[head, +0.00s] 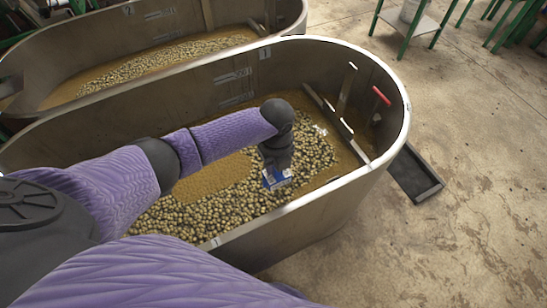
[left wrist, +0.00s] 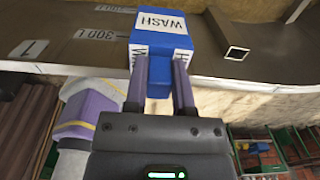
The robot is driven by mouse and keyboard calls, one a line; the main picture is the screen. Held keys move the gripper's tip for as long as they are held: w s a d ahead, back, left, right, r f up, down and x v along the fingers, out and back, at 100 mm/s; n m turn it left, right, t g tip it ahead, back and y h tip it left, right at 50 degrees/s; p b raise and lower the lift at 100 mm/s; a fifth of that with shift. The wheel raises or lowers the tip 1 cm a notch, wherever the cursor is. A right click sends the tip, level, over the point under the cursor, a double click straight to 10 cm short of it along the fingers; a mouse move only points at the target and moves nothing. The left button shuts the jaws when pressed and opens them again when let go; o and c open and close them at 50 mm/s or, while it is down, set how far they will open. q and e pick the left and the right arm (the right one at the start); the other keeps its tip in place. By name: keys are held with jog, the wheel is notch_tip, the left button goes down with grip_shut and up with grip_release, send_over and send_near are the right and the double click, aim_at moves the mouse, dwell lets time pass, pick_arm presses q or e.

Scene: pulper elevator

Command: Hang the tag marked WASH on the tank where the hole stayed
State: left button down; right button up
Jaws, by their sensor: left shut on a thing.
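My left gripper (head: 278,160) is shut on the blue WASH tag (head: 277,179) and holds it over the near tank (head: 330,205). In the left wrist view the tag (left wrist: 160,38) sits between both fingers (left wrist: 159,82), with WASH readable on its white label. The near tank carries a 1 mark and holds pale beans (head: 230,205) in brown liquid. A bean-free brown patch (head: 213,176) shows among them, partly hidden by my arm. The far tank (head: 160,60), marked 2, also holds beans, with brown areas beside them. My right gripper is out of view.
A slotted divider and a red handle (head: 381,96) stand at the near tank's right end. A black tray (head: 415,175) lies on the floor beside it. Green-framed stands (head: 410,25) are at the back. The concrete floor at right is clear.

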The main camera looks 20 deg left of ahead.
pick_arm(q)
jog(key=p, duration=0.2)
send_over(290, 206)
jog(key=shift+r, duration=0.1)
notch_tip(290, 206, down, 2)
jog(key=shift+f+b, duration=0.1)
jog(key=shift+b, duration=0.85)
jog(key=shift+f+b, duration=0.5)
jog(key=shift+f, duration=0.4)
jog(key=shift+c, duration=1.8)
grip_release()
notch_tip(290, 206, up, 10)
jog(key=p, duration=0.4)
